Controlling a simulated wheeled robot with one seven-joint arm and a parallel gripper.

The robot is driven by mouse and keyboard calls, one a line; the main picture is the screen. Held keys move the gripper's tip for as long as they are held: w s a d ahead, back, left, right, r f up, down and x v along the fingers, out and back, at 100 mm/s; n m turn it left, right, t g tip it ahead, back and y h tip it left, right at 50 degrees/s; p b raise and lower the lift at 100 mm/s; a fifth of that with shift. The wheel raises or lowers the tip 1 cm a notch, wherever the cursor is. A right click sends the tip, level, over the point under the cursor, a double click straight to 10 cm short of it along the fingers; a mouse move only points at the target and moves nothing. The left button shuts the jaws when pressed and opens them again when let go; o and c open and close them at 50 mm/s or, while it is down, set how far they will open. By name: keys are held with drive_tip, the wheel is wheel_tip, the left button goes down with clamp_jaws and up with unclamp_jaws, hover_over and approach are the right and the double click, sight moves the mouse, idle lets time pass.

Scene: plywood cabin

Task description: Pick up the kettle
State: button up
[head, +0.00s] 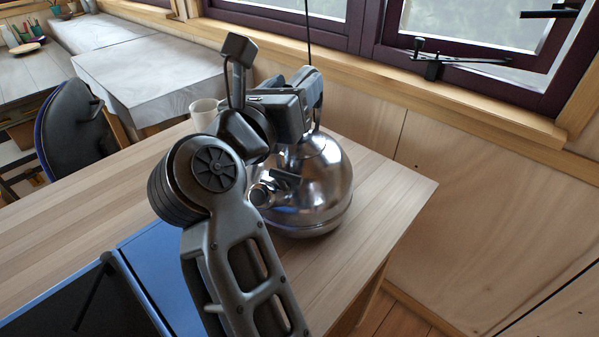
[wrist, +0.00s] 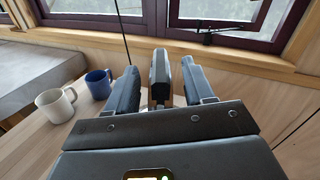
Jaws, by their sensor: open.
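The kettle (head: 325,180) is a round, shiny metal one standing upright near the right end of the wooden table. My gripper (head: 313,88) is above it, at the height of its handle, and hides much of its top in the head view. In the wrist view, the kettle's dark handle (wrist: 160,78) stands between the two spread fingers of my gripper (wrist: 158,82). The fingers are open, one on each side of the handle. I cannot tell whether either finger touches it. The kettle's body is mostly hidden in the wrist view.
A white mug (wrist: 55,104) and a blue mug (wrist: 99,84) stand left of the gripper. The wooden table (head: 400,205) ends just right of the kettle. The window sill (head: 440,95) and wall are close behind. A dark chair (head: 75,130) stands at left.

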drive_tip(key=shift+c, duration=0.4)
clamp_jaws()
idle(0.6)
idle(0.4)
drive_tip(key=shift+r, duration=0.15)
